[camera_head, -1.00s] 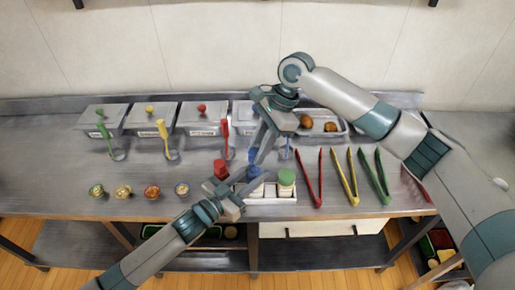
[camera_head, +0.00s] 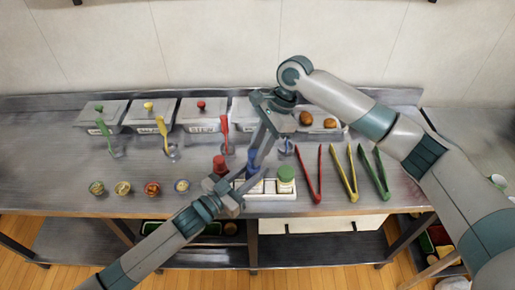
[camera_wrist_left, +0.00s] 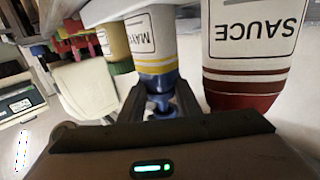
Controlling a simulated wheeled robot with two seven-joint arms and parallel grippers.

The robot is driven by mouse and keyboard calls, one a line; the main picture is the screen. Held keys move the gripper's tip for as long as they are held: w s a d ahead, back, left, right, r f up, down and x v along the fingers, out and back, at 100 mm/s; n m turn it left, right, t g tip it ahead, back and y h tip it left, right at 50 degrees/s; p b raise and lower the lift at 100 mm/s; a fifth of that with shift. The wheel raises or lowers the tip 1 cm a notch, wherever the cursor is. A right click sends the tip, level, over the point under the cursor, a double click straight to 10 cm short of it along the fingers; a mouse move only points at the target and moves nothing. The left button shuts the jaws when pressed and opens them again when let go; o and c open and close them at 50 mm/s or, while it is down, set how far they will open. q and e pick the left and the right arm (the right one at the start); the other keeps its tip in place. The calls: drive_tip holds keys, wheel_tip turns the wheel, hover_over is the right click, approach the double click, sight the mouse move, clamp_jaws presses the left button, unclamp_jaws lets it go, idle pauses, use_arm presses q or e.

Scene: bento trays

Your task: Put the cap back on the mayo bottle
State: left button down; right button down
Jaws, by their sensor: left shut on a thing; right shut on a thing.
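The mayo bottle (camera_wrist_left: 153,35) shows upside down in the left wrist view, with a blue top. My right gripper (camera_head: 256,150) reaches down from above and is shut on the blue cap. My left gripper (camera_head: 240,182) comes in low from the left, beside the rack, shut on the mayo bottle. Its fingers (camera_wrist_left: 160,105) flank the blue end in the wrist view. The arms and fingers hide much of the bottle, so I cannot tell whether cap and bottle touch.
A red-topped sauce bottle (camera_head: 220,164) stands left of the mayo, and a green-topped bottle (camera_head: 286,174) right of it, close to the grippers. Red tongs (camera_head: 313,178), yellow tongs and green tongs lie to the right. Several small bowls (camera_head: 152,188) and lidded bins (camera_head: 150,117) are at left.

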drive_tip(key=shift+f, duration=0.6)
drive_tip(key=shift+f, duration=0.55)
idle(0.5)
